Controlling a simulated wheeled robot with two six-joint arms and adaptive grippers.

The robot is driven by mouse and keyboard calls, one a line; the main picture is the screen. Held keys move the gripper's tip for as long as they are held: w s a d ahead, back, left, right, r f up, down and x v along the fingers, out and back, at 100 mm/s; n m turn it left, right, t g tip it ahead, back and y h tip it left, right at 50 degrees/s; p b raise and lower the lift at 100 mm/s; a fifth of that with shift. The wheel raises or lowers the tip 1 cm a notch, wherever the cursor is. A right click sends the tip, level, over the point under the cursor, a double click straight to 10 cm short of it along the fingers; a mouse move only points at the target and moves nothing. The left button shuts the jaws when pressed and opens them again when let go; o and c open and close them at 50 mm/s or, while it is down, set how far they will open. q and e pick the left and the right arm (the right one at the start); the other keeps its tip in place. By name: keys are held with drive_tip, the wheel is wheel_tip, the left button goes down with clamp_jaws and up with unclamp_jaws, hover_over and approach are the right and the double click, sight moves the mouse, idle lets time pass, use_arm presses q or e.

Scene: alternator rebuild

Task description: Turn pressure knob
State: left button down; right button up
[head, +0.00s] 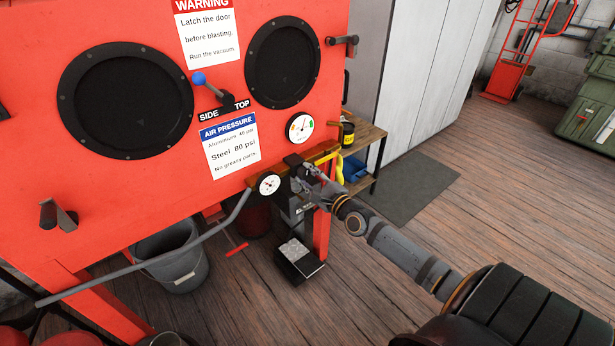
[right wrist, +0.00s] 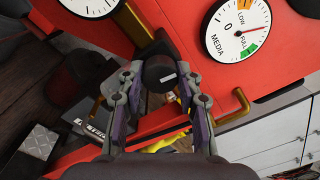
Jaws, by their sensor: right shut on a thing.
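The pressure knob is a black round knob with a small white mark. In the right wrist view the knob (right wrist: 160,70) sits between the fingertips of my right gripper (right wrist: 161,82). In the head view my right gripper (head: 303,177) reaches in from the lower right to the fittings under the red cabinet (head: 110,205) and partly hides the knob. It is shut on the knob. A round white pressure gauge (head: 269,184) is just left of the gripper; its edge shows in the right wrist view (right wrist: 92,4). My left gripper is not in view.
The media gauge (head: 300,127) is above the gripper. An air pressure label (head: 230,146) reads steel 80 psi, aluminum 40 psi. A grey pipe (head: 150,266) runs left. A bucket (head: 172,258) and a foot pedal (head: 299,260) stand below. A small wooden table (head: 368,136) is behind.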

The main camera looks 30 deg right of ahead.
drive_tip(key=shift+n, duration=0.8)
drive_tip(key=o, duration=0.9)
drive_tip(key=shift+f, duration=0.1)
drive_tip(key=shift+o, duration=1.3)
drive_tip(key=shift+s, duration=0.1)
drive_tip(key=s, duration=1.2)
drive_tip(key=shift+d, duration=0.35)
